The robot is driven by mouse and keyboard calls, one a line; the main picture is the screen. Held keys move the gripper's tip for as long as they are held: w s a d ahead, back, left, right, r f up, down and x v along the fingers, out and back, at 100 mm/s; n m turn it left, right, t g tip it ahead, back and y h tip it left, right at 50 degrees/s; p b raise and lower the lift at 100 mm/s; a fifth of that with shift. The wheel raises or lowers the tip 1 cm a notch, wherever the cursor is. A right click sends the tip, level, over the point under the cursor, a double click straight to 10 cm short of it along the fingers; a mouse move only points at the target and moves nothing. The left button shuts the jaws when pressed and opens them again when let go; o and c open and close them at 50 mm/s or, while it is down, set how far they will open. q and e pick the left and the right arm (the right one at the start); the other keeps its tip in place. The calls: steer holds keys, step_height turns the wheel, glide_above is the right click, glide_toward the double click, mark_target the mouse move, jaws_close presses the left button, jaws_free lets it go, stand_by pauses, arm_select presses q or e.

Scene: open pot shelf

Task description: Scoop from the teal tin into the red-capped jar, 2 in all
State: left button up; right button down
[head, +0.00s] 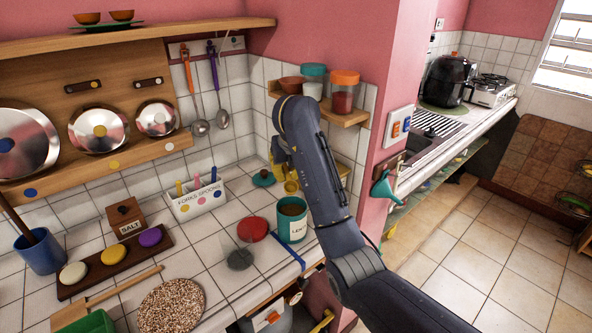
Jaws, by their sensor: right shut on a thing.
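The teal tin (292,222) stands open on the tiled counter with brown contents and a partly hidden label. My right gripper (283,172) is behind and above it, pointing down, its fingers partly hidden by my arm. It is shut on what looks like a yellow scoop (291,187), of which only part shows. A flat round red cap (253,229) is left of the tin; I cannot tell whether a jar is under it. A jar with an orange-red cap (343,90) and red contents stands on the small corner shelf. My left gripper is not in view.
A grey disc (240,259) lies in front of the red cap. A fork-and-spoon box (197,201), a salt box (125,216) and a dark board (113,262) with coloured discs stand left. A teal-lidded jar (313,72) is on the corner shelf (350,118). A pink wall end bounds the right.

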glide_above(288, 199)
steer(key=shift+s+f, duration=0.15)
steer(key=shift+f, duration=0.9)
steer(key=shift+s+f, duration=0.15)
steer(key=shift+f, duration=0.85)
steer(key=shift+d+f, duration=0.1)
steer(key=shift+f, duration=1.6)
steer(key=shift+s+f, duration=0.1)
steer(key=shift+r, duration=4.05)
steer(key=shift+f, duration=3.6)
steer(key=shift+r, duration=0.1)
